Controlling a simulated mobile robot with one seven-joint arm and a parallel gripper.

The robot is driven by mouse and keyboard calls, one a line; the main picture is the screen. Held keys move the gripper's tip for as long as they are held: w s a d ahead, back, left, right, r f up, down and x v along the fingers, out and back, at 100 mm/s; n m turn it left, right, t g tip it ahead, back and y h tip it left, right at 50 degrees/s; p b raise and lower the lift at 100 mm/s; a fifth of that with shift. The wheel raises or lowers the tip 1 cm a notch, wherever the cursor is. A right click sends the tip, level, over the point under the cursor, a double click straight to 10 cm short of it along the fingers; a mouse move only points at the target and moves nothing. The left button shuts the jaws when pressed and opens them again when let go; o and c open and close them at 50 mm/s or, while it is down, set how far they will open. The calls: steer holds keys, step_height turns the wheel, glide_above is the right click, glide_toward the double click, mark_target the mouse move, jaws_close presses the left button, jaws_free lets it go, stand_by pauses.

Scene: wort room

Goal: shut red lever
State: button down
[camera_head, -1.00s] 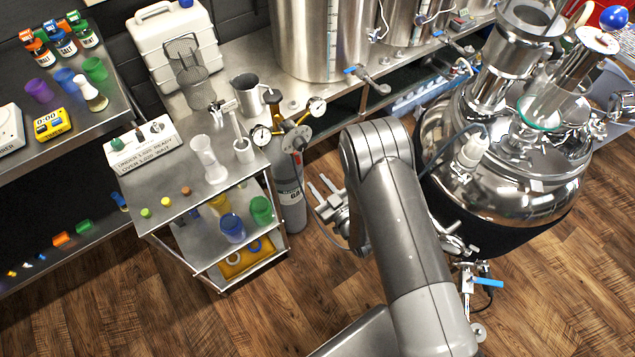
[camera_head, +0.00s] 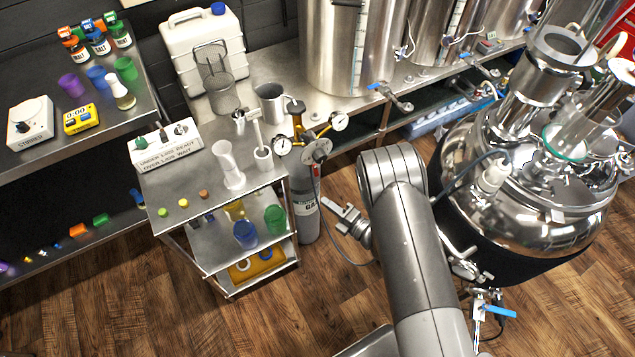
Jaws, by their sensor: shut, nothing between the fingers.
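I cannot make out a red lever in the head view. The levers I can see are blue: one on the steel vessel's lower outlet (camera_head: 499,312) and others on the bench tank valves (camera_head: 377,86). My gripper (camera_head: 338,211) is left of my forearm, above the floor, pointing up and left toward the gas cylinder (camera_head: 306,212). Its fingers are together with nothing between them. The cylinder carries a brass regulator with two gauges (camera_head: 318,146). A small reddish patch shows below the regulator, too small to identify. My arm hides part of the floor and vessel.
A steel cart (camera_head: 205,213) with cups stands left of the cylinder. The large round steel vessel (camera_head: 540,215) is close on the right of my arm. Tall tanks (camera_head: 352,50) stand on the back bench. Wooden floor (camera_head: 300,315) is open in front of the cart.

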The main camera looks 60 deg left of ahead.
mark_target(316, 170)
steer(key=x, duration=1)
steer(key=shift+w+r, duration=0.1)
steer(key=shift+w, duration=0.9)
steer(key=shift+w+r, duration=0.15)
steer(key=shift+w, duration=0.85)
